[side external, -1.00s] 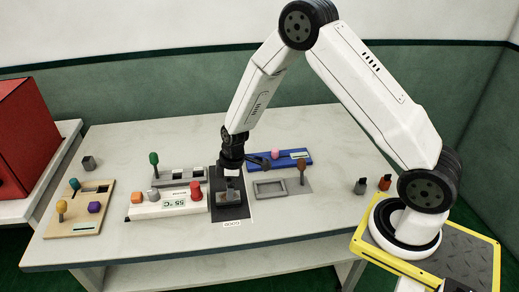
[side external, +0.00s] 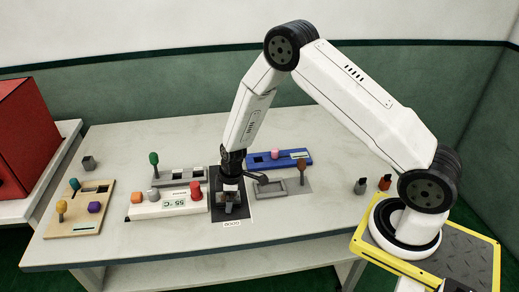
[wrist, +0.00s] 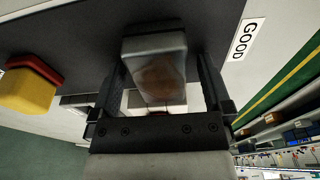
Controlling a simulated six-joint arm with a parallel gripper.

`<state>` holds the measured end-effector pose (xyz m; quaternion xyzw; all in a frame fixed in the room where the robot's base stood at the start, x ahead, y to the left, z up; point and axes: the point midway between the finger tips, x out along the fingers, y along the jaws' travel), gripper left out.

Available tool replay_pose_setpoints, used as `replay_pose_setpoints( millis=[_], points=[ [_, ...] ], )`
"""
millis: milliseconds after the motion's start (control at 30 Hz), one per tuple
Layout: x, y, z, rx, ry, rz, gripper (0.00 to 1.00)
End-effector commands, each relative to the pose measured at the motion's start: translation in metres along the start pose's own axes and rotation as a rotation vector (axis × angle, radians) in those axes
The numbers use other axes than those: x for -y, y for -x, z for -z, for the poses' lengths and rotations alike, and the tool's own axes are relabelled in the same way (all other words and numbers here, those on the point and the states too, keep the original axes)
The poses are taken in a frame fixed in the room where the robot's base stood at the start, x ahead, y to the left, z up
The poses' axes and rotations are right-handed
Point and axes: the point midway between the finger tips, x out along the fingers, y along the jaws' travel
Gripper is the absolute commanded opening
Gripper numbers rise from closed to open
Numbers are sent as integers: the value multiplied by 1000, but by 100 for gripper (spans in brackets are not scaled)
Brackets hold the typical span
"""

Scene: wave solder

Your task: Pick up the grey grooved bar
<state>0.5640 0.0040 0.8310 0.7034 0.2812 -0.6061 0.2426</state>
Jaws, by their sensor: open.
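The grey grooved bar (side external: 229,203) is on the dark mat (side external: 238,214) marked GOOD in the side view, mostly hidden by my gripper (side external: 229,192). In the wrist view a pale grey block-shaped end of the bar (wrist: 154,62) shows a brownish patch, and its groove cannot be made out. My gripper (wrist: 160,88) is open, with one finger on each side of the bar. Whether either finger touches it cannot be told.
Left of the mat stands a white 55 °C unit (side external: 150,212) with a red knob (side external: 196,188). A grey tray (side external: 268,190) with a brown knob (side external: 301,168) lies close on the right. A blue holder (side external: 296,154) is behind. The front table strip is clear.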

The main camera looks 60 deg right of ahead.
Motion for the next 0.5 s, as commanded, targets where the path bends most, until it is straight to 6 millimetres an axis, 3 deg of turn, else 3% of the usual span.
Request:
replay_pose_setpoints(
  millis=[467, 500],
  points=[
    [0, 0, 0, 0, 0, -1, 100],
    [0, 0, 0, 0, 0, -1, 94]
  ],
)
